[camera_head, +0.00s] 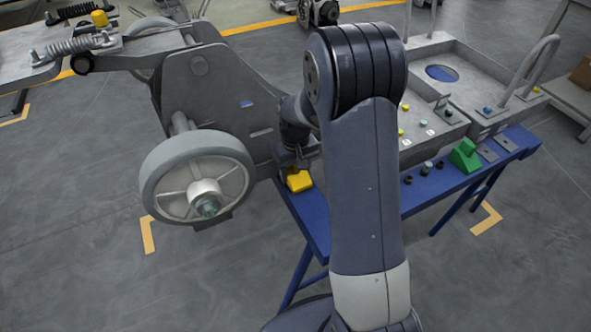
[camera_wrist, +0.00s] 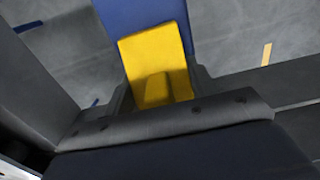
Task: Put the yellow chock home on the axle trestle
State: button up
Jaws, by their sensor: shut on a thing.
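The yellow chock (camera_head: 300,181) is held in my gripper (camera_head: 294,168), at the left end of a blue trestle-legged bench (camera_head: 312,222). In the wrist view the yellow chock (camera_wrist: 150,52) sits between the fingers of my gripper (camera_wrist: 160,88), with a raised block on its near face. A blue strip of bench top (camera_wrist: 145,14) shows behind it. I cannot tell whether the chock touches the bench. A grey wheel and axle (camera_head: 205,190) stand just left of the chock. No part is clearly identifiable as the axle trestle; my arm hides part of the bench.
A grey chassis plate (camera_head: 205,95) rises behind the wheel, close to my gripper. A green block (camera_head: 465,155) and small black knobs stand on the bench at right, before grey trays (camera_head: 485,75). Another yellow piece (camera_head: 99,18) sits far left. Floor in front is clear.

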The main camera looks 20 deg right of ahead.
jog(key=shift+f, duration=0.25)
jog(key=o, duration=1.2)
notch_tip(320, 180, up, 11)
jog(key=shift+f+p, duration=0.1)
jog(key=shift+p, duration=0.9)
jog(key=shift+f, duration=0.1)
notch_tip(320, 180, down, 11)
jog(key=shift+r+b, duration=0.2)
jog(key=shift+b, duration=0.95)
jog(key=shift+r, duration=0.25)
